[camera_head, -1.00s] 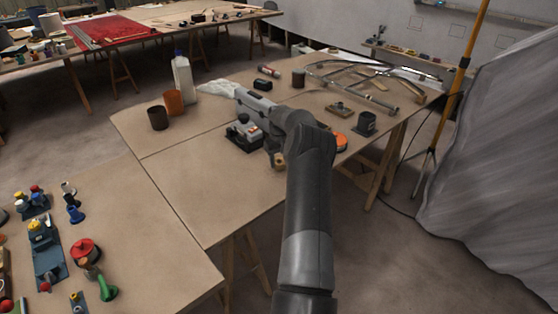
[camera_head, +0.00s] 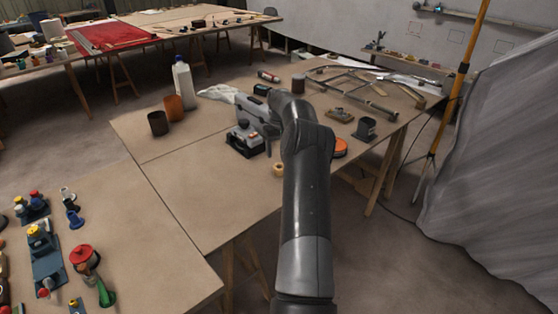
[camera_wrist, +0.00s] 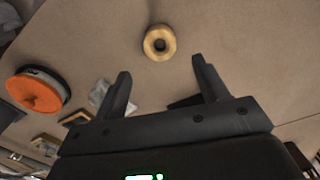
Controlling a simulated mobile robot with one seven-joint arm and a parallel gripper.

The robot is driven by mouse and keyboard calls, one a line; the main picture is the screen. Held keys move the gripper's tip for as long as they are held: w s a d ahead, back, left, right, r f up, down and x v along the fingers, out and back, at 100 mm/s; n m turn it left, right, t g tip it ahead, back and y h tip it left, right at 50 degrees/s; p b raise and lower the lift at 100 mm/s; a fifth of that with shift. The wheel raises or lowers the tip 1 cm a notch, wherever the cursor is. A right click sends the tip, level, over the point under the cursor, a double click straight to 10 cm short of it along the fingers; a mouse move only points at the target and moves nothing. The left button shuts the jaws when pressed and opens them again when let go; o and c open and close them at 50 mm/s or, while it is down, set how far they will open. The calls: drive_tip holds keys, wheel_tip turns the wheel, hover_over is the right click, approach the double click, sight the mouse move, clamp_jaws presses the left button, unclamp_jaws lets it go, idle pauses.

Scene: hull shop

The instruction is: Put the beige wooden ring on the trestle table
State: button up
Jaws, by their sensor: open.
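The beige wooden ring (camera_head: 278,169) lies flat on the trestle table (camera_head: 185,200), just left of my arm in the head view. In the wrist view the ring (camera_wrist: 149,44) rests on the brown tabletop, beyond the tips of my gripper (camera_wrist: 160,70). The two fingers are spread, nothing is between them, and they do not touch the ring. In the head view my arm hides the fingertips.
A dark device (camera_head: 244,140) stands left of the ring. An orange disc (camera_wrist: 38,92) lies right of my arm in the head view. The table's front left is bare.

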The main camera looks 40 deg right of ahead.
drive_tip(key=w+a+r+n+h, duration=0.1)
drive_tip(key=w+a+r, duration=0.1)
drive_tip(key=a+r, duration=1.2)
drive_tip(key=s+a+r+n+t, duration=0.1)
drive_tip(key=s+a+r, duration=0.2)
drive_tip(key=a+r, duration=0.35)
drive_tip(key=s+a+r+t, duration=0.1)
drive_tip(key=s+a+r, duration=0.3)
drive_tip(key=a, duration=0.5)
drive_tip(key=s+a+r+n+t, duration=0.1)
drive_tip(key=s+a+r+t, duration=0.15)
drive_tip(key=s+a, duration=1.15)
drive_tip(key=s+a+f, duration=0.2)
drive_tip(key=s, duration=0.6)
drive_tip(key=s+a+f+t+y, duration=0.1)
drive_tip(key=s+a+f, duration=0.2)
drive_tip(key=s, duration=0.5)
drive_tip(key=shift+s+f, duration=0.3)
drive_tip(key=shift+s, duration=0.05)
